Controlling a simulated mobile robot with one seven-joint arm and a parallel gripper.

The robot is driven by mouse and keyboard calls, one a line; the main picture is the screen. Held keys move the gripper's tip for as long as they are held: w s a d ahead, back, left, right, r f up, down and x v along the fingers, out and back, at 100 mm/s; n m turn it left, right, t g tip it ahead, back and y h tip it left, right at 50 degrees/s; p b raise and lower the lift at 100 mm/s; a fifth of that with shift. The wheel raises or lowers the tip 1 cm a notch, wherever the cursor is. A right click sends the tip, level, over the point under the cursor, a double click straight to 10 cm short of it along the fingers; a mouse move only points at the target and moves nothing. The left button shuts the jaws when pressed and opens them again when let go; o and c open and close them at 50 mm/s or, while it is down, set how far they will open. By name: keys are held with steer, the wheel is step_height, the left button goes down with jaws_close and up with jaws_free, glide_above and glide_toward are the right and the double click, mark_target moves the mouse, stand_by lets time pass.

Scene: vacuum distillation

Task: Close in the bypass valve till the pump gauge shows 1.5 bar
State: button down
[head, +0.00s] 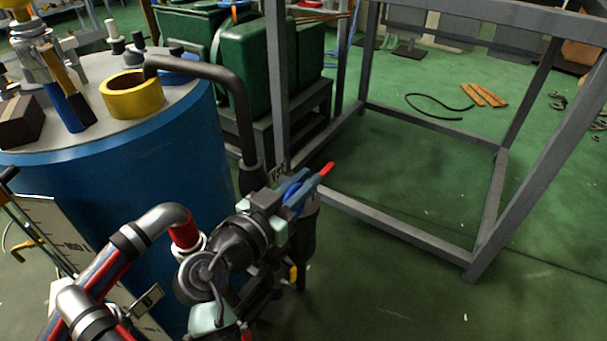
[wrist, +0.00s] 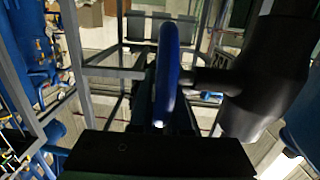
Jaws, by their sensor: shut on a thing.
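A blue handwheel (wrist: 165,75), which I take for the bypass valve's, stands edge-on in the middle of the wrist view. Its stem runs right to a thick black pipe body (wrist: 262,75). In the head view, a little of the blue wheel (head: 291,191) shows between the grey fingers of my gripper (head: 300,188). My gripper is shut on this wheel, beside the lower end of the black pipe (head: 240,105). My own wrist hides most of the valve in the head view. The wheel's turn cannot be read. I see no readable pump gauge in either view.
A blue drum (head: 150,190) stands close on the left, with a yellow tape roll (head: 132,97) and tools on top. A grey metal frame (head: 400,228) stands at the right. Green containers (head: 258,80) are behind the pipe. Green floor is open at the lower right.

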steer(key=shift+w+g+y+p, duration=0.1)
steer(key=shift+g+y+p, duration=0.25)
steer(key=shift+p, duration=0.25)
steer(key=shift+f+g, duration=0.2)
steer(key=shift+g, duration=0.05)
steer(key=c, duration=0.9)
jaws_free()
step_height(320, 180, up, 10)
steer(key=p, duration=0.3)
steer(key=shift+p, duration=0.4)
